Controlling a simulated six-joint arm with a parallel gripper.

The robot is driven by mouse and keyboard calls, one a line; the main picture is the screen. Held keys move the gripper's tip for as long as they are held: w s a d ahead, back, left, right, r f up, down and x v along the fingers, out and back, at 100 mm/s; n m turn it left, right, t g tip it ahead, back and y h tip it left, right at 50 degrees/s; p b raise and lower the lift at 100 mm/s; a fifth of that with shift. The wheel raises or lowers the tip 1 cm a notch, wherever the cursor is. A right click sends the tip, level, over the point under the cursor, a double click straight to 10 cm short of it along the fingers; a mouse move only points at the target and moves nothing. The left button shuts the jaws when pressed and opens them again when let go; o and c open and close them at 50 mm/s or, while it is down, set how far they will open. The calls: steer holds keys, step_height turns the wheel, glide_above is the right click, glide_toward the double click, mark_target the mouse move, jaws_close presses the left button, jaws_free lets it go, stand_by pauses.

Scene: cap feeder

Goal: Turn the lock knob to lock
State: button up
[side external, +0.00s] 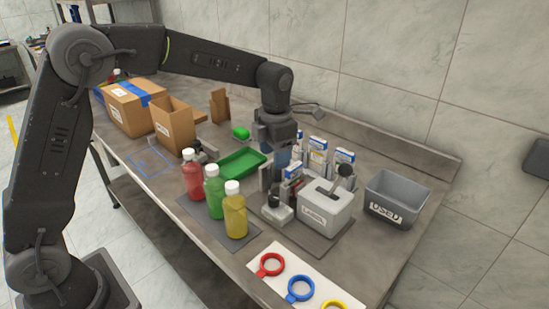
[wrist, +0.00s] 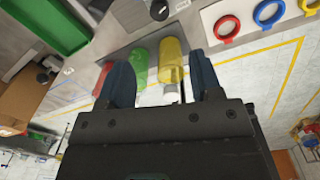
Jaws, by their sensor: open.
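My gripper (side external: 283,157) points down over the work area in the side view, right of the green tray. In the wrist view its two dark blue fingers (wrist: 160,82) stand apart with nothing held between them. A small pale fixture with a black knob on top (side external: 274,192) stands below and in front of the gripper, left of the grey label box. A round black knob (wrist: 159,10) shows at the top of the wrist view, apart from the fingers. I cannot tell which knob is the lock knob or how it is turned. The gripper partly hides the parts behind it.
Red (side external: 193,176), green (side external: 214,192) and yellow (side external: 235,212) bottles stand in front. The label box (side external: 324,212) with a dark lever and the grey used bin (side external: 397,195) are at right. Small boxes (side external: 317,155) stand behind; coloured rings (side external: 301,288) lie in front.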

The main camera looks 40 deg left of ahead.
mark_target(273, 197)
steer(key=f+t, duration=0.1)
steer(key=f, duration=0.3)
steer(key=f+t+h, duration=0.1)
steer(key=f, duration=0.3)
steer(key=f+t+h, duration=0.1)
steer(key=f+t, duration=0.1)
steer(key=f, duration=0.2)
steer(key=shift+s+a+f, duration=0.15)
steer(key=shift+s+a, duration=0.2)
steer(key=shift+x, duration=0.75)
